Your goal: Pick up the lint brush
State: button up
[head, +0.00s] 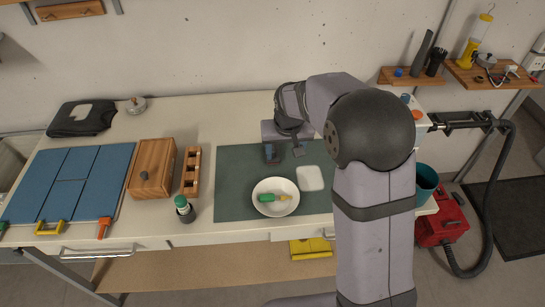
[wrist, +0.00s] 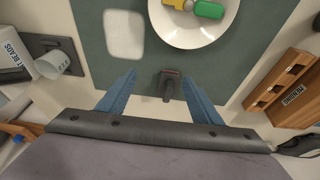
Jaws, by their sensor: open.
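The lint brush seems to be the small dark item with a short stem (wrist: 169,85) in the wrist view, on the grey-green mat (wrist: 130,71). It lies between my open gripper's (wrist: 160,88) two blue fingers, with a gap on either side. Its underside and exact height are hard to tell. In the head view my gripper (head: 283,152) hangs over the far part of the mat, behind the white bowl, and the arm hides part of that area.
The white bowl (head: 262,206) holds a green and a yellow item. A white square pad (head: 310,178) lies beside it. To the left stand a wooden rack (head: 191,172), a wooden box (head: 152,168) and a green-capped bottle (head: 184,208). The mat's near left part is bare.

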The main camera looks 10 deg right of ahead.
jog(key=shift+t, duration=0.6)
jog(key=w+a, duration=0.1)
jog(key=w, duration=0.1)
jog(key=w+a+f, duration=0.1)
jog(key=w, duration=0.1)
jog(key=w+b, duration=0.1)
jog(key=w, duration=0.1)
jog(key=shift+w+a+f, duration=0.3)
jog(key=shift+a+f, duration=0.1)
jog(key=shift+p+x, duration=2.1)
jog(key=shift+x, duration=1.5)
jog(key=c, duration=1.1)
